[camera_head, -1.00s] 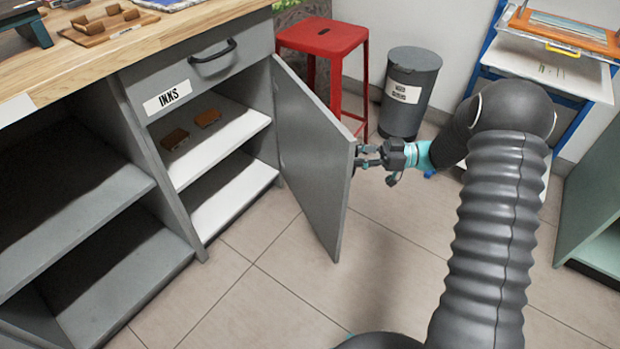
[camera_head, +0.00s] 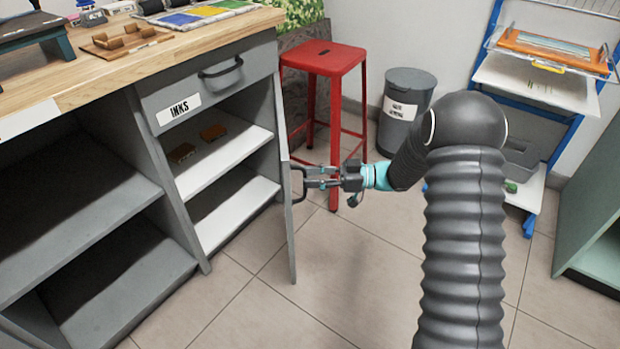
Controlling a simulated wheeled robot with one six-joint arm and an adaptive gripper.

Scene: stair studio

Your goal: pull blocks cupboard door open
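The INKS cupboard stands at the left, with its grey door (camera_head: 287,215) swung out from the right side of the opening. I see the door almost edge-on, with its free edge towards me. A dark D-shaped handle (camera_head: 304,193) juts from its right-hand, outer face. My gripper (camera_head: 308,177) is at the handle, reaching in from the right. Its two fingers look apart, with a visible gap between them, and their tips are at the handle's bar. Whether they touch the bar is too small to tell.
Brown blocks (camera_head: 213,131) sit on the cupboard's white shelf (camera_head: 235,146). A red stool (camera_head: 325,58) stands just behind the door and my gripper. A grey bin (camera_head: 408,88) and a blue-framed rack (camera_head: 545,85) stand further back. The floor (camera_head: 330,290) in front is clear.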

